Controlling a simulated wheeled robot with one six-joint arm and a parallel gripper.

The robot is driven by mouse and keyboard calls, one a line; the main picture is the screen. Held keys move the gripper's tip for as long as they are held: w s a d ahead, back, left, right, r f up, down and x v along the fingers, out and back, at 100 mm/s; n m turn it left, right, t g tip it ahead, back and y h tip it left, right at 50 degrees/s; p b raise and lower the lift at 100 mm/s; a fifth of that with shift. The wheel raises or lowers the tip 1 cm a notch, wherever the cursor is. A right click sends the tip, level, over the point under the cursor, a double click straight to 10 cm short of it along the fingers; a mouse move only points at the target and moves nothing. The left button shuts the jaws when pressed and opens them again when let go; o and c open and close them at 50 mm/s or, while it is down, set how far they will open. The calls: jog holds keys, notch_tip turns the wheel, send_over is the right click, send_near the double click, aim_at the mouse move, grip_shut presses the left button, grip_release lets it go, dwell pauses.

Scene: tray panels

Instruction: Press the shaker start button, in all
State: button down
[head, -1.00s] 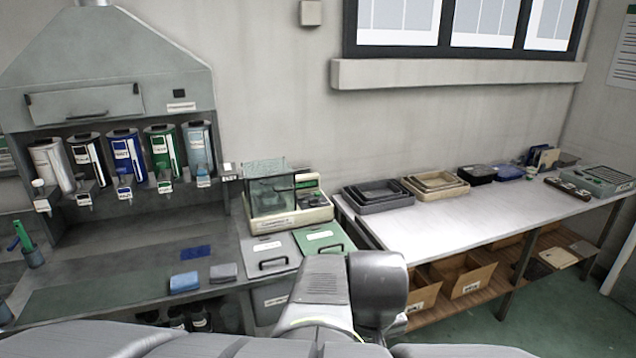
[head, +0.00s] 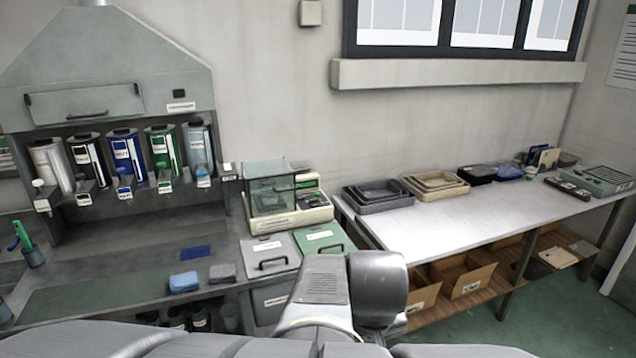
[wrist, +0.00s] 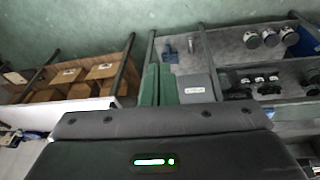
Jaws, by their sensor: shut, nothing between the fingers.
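The shaker is most likely the cream machine (head: 290,218) with a clear box-like cover (head: 270,190) on the back bench, left of centre in the head view. Its small dark and green control panel (head: 309,190) is at its right side. The start button is too small to make out. My gripper (wrist: 160,122) shows in the wrist view as a dark body with a green light; it is shut and empty, and its fingertips are not clearly seen. In the head view, my grey arm is in front of the benches, below and right of the shaker and apart from it.
Grey and green lidded bins (head: 270,254) sit in front of the shaker. A dispenser hood (head: 110,90) stands to the left. A white table (head: 440,225) with stacked trays (head: 436,186) is to the right. Cardboard boxes (head: 470,280) fill its lower shelf.

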jog(key=w+d+f+t+h+b, duration=0.1)
jog(key=w+b, duration=0.6)
jog(key=w, duration=0.9)
jog(key=w+d+f+t+h+b, duration=0.2)
jog(key=w+b, duration=0.6)
jog(key=w, duration=0.8)
jog(key=shift+w+d+t+h, duration=0.4)
jog(key=shift+t+h, duration=0.3)
jog(key=shift+t, duration=0.3)
jog(key=shift+f, duration=0.1)
